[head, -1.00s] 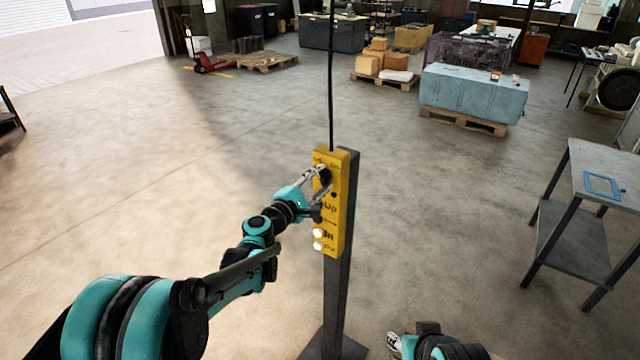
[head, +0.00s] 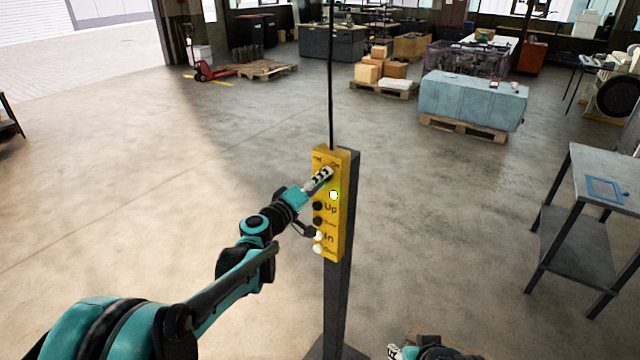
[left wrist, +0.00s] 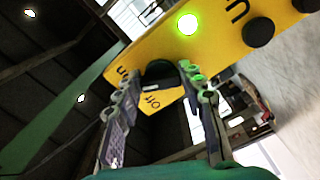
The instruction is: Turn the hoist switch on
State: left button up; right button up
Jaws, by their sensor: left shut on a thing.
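The yellow hoist control box (head: 344,225) hangs on a black cable in front of a dark post. It carries several round buttons and the labels Up and In. A small lamp (head: 333,195) on it glows, and in the left wrist view this lamp (left wrist: 188,24) is bright green. My left gripper (head: 324,174) is at the top of the box. In the left wrist view its fingers (left wrist: 160,80) are closed around the black switch knob (left wrist: 160,70), beside an "on" label. My right gripper (head: 394,351) shows only partly at the bottom edge.
The dark post (head: 340,290) stands behind the box. A grey metal table (head: 600,165) with a blue frame on it is at the right. A blue-covered block (head: 470,97) rests on a pallet farther back.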

pick_arm(q)
jog(key=shift+f+m+b, duration=0.2)
jog(key=shift+m+b, duration=0.1)
jog(key=shift+m, duration=1.4)
jog(key=shift+s+d, duration=0.1)
jog(key=o, duration=1.2)
jog(key=shift+c, duration=0.2)
jog(key=v, duration=1.2)
